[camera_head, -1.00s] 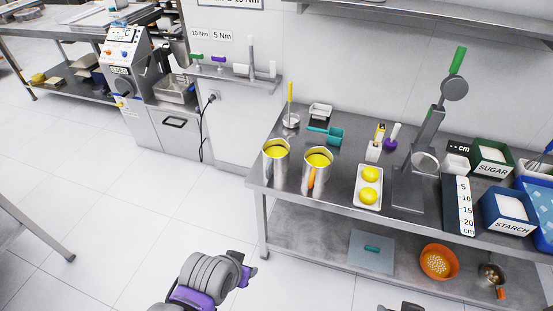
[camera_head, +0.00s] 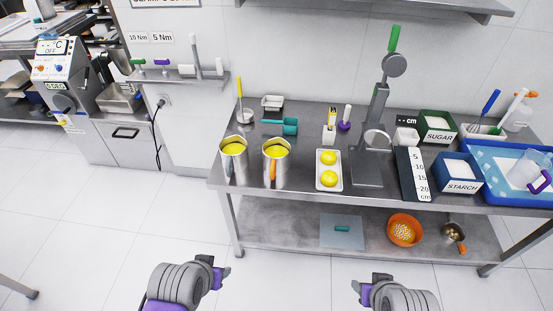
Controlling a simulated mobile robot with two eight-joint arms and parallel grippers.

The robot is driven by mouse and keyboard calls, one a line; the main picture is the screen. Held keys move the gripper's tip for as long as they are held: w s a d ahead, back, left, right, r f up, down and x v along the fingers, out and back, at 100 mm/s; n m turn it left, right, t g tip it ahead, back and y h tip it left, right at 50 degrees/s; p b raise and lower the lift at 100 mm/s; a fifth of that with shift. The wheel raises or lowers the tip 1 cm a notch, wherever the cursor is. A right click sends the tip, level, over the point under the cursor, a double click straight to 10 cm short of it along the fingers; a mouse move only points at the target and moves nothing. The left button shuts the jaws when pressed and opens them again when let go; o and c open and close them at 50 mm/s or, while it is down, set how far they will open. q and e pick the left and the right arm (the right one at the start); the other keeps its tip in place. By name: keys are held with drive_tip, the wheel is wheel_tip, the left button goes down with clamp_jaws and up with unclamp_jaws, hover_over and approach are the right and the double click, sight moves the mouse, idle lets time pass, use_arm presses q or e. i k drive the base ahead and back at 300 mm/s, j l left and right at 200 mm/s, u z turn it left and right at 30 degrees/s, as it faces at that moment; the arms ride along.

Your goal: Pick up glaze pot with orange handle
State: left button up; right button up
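The glaze pot with the orange handle (camera_head: 277,163) stands upright near the front left edge of the steel table, filled with yellow glaze. Its orange handle (camera_head: 273,171) faces the front. A second steel pot of yellow glaze (camera_head: 234,160) stands just left of it, with a grey handle. My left gripper (camera_head: 224,272) is in front of the table at the lower left, well short of the pots. My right gripper (camera_head: 357,290) is at the bottom, right of centre, also away from the table. Both grippers look empty; their finger gaps are hard to make out.
The steel table (camera_head: 290,200) also holds a white tray with two yellow items (camera_head: 328,169), a grey lever press (camera_head: 370,150), a sugar bin (camera_head: 437,127) and a starch bin (camera_head: 457,174). An orange colander (camera_head: 404,230) is on the lower shelf. The floor before the table is clear.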

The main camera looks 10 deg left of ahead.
sight(275, 151)
drive_tip(key=i+l+u, duration=0.15)
drive_tip(key=i+u, duration=0.15)
drive_tip(key=i, duration=0.2)
drive_tip(key=i+l+u, duration=0.3)
drive_tip(key=i, duration=0.2)
